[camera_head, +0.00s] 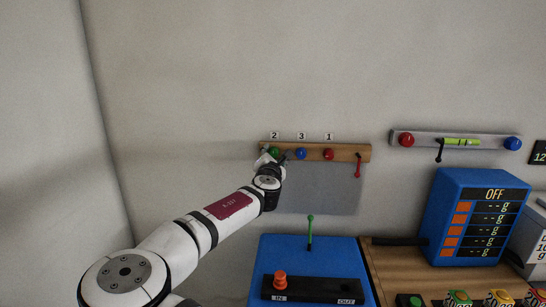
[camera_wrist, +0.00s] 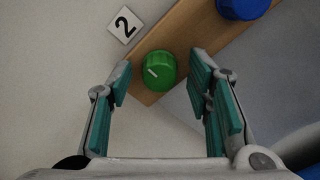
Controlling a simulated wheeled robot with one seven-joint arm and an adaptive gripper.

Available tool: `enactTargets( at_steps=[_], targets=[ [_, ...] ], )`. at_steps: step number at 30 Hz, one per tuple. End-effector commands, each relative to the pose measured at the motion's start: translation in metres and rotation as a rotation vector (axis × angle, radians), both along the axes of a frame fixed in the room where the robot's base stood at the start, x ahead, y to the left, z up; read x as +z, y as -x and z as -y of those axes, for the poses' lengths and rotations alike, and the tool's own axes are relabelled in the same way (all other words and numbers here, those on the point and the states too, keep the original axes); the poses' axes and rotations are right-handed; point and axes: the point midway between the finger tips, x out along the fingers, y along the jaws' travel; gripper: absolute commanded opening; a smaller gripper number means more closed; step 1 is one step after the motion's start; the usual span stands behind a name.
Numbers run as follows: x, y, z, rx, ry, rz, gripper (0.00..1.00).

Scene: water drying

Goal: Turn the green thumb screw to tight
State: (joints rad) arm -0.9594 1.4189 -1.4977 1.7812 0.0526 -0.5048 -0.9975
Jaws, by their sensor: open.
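The green thumb screw (camera_wrist: 158,71) is a round knob with a white line, mounted on a wooden rail (camera_wrist: 190,35) beside a tag marked 2 (camera_wrist: 124,25). In the head view the green screw (camera_head: 275,153) shows at the left of the rail, just beyond my gripper (camera_head: 268,160). In the wrist view my gripper (camera_wrist: 163,100) is open, with teal-padded fingers on either side of the screw. Gaps show between the pads and the screw, and nothing is held. I cannot tell the exact depth between the fingertips and the screw.
A blue knob (camera_head: 301,154) and a red knob (camera_head: 327,154) sit to the right on the same rail, with a red lever (camera_head: 358,166) at its end. Below are a blue box (camera_head: 268,260) with a green lever (camera_head: 310,230) and a blue display unit (camera_head: 475,215).

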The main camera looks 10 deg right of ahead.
Motion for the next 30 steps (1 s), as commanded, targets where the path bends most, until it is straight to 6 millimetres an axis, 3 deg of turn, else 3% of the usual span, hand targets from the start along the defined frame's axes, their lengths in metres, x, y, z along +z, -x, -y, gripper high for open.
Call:
enactTargets(
  at_steps=[4,10,20,30],
  targets=[
    [-0.0002,0.0001,0.0000,0.000,0.000,0.000,0.46],
    [-0.0001,0.0003,0.0000,0.000,0.000,0.000,0.01],
    [-0.0005,0.0004,0.0004,-0.001,-0.022,0.006,0.00],
    [-0.0001,0.0002,0.0003,-0.001,-0.210,0.067,0.00]
  ],
)
